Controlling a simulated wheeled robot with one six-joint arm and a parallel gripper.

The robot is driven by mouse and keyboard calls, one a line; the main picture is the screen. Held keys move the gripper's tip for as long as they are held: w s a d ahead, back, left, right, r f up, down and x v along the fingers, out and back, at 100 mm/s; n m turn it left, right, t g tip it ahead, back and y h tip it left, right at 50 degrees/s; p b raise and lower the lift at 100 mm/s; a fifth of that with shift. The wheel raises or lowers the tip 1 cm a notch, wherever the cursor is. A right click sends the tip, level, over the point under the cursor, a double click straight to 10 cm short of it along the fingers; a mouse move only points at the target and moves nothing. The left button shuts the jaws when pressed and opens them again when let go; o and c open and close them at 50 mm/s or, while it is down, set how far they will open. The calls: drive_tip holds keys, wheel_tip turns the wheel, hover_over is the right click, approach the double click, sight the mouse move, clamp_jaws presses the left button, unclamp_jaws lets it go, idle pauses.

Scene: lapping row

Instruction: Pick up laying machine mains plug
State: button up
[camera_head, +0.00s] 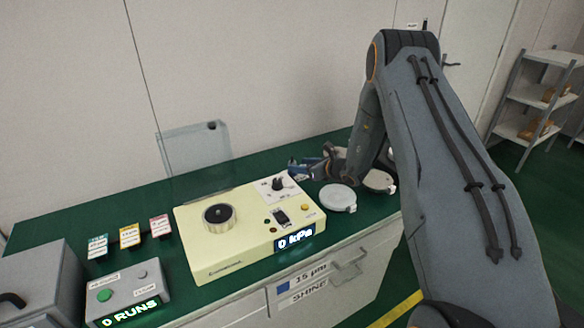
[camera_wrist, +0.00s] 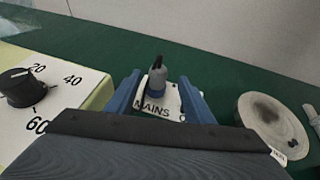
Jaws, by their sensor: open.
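In the head view my gripper (camera_head: 312,165) is behind the cream machine (camera_head: 240,232), low over the green bench. The plug cannot be told apart there.
A dial (camera_wrist: 24,88) on the machine is left of my gripper. A round grey disc (camera_wrist: 268,118) lies to the right. Two round discs (camera_head: 338,198) also show in the head view. Coloured cards (camera_head: 130,236) and a runs box (camera_head: 127,293) stand left on the bench (camera_head: 60,225).

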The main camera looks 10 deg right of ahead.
drive_tip(key=shift+f+p+x, duration=0.2)
drive_tip(key=shift+p+x, duration=0.75)
drive_tip(key=shift+x, duration=1.65)
drive_tip(key=shift+s, duration=0.15)
drive_tip(key=c, duration=1.1)
drive_tip(key=shift+r, duration=0.1)
drive_tip(key=shift+c, duration=0.2)
